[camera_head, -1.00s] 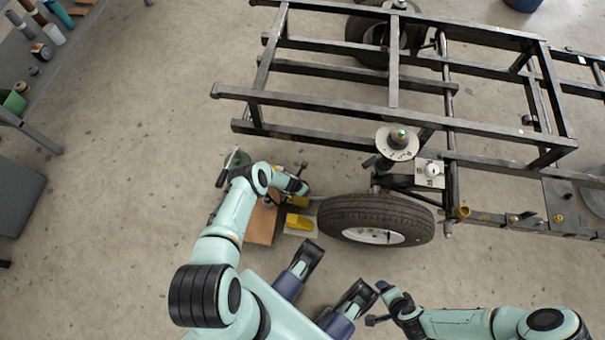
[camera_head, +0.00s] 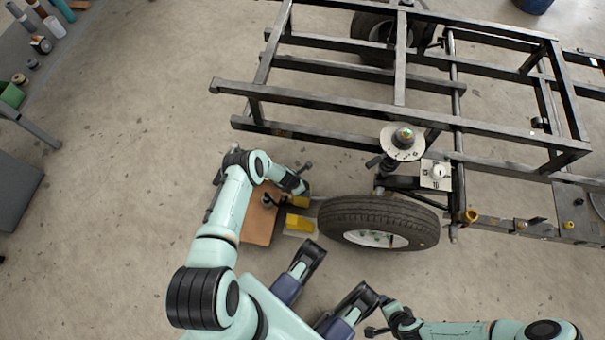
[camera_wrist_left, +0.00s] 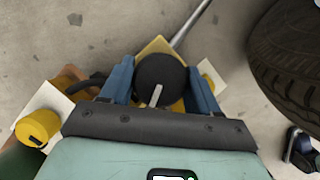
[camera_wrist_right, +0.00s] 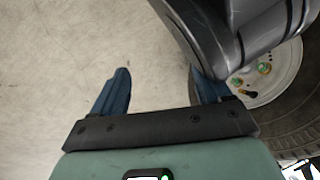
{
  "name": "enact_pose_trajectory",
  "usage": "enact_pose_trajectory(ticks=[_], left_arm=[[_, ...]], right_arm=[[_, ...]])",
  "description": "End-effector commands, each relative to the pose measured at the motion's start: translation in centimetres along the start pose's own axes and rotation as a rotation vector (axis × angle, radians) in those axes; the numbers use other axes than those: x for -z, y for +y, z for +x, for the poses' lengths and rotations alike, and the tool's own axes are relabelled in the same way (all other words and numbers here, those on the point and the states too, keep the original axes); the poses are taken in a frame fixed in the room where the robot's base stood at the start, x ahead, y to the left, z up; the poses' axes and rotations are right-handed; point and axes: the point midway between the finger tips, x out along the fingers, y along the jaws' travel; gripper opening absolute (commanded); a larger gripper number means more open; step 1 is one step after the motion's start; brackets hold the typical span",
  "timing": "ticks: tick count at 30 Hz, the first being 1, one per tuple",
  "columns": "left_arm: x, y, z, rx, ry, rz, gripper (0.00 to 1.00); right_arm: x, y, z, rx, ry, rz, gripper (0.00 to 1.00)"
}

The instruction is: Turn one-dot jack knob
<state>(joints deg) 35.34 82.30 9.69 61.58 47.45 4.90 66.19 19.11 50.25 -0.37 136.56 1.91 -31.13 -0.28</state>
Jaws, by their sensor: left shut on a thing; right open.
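My left gripper (camera_wrist_left: 160,90) is shut on a round black knob (camera_wrist_left: 158,72) with a pale bar-shaped mark. The blue fingers sit on either side of it. A yellow jack body (camera_wrist_left: 156,46) shows behind the knob. In the head view my left gripper (camera_head: 302,190) is beside yellow parts (camera_head: 300,223), left of the near wheel; the knob is hidden there. I cannot make out a one-dot mark. My right gripper (camera_wrist_right: 160,88) is open and empty above the floor, near the wheel.
A brown board (camera_head: 258,226) lies by my left arm. A yellow cylinder (camera_wrist_left: 38,124) shows left of the knob.

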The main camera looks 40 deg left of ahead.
Motion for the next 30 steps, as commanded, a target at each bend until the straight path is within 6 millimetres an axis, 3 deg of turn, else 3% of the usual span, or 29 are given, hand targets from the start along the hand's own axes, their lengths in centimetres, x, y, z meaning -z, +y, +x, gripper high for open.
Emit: enact_pose_trajectory(ticks=[4,5,6,7,20,26,30], left_arm=[[0.3,-0.1,0.1,0.002,0.005,0.002,0.31],[0.3,-0.1,0.1,0.002,0.005,0.002,0.67],[0.3,-0.1,0.1,0.002,0.005,0.001,0.81],[0.3,-0.1,0.1,0.002,0.004,0.001,0.84],[0.1,0.0,-0.9,0.000,0.001,-0.003,0.84],[0.0,0.1,-4.2,-0.001,0.000,-0.006,0.84],[-0.1,0.1,-7.7,-0.001,0.000,-0.005,0.84]], right_arm=[[0.0,0.0,0.0,0.000,0.000,0.000,0.77],[0.0,0.0,0.0,0.000,0.000,0.000,0.77],[0.0,0.0,0.0,0.000,0.000,0.000,0.77],[0.0,0.0,0.0,0.000,0.000,0.000,0.77],[0.7,-0.7,-0.8,0.011,0.025,-0.007,0.77],[3.0,-3.0,-3.5,0.051,0.103,-0.029,0.77],[0.3,-3.7,-5.8,0.060,0.030,-0.040,0.77]])
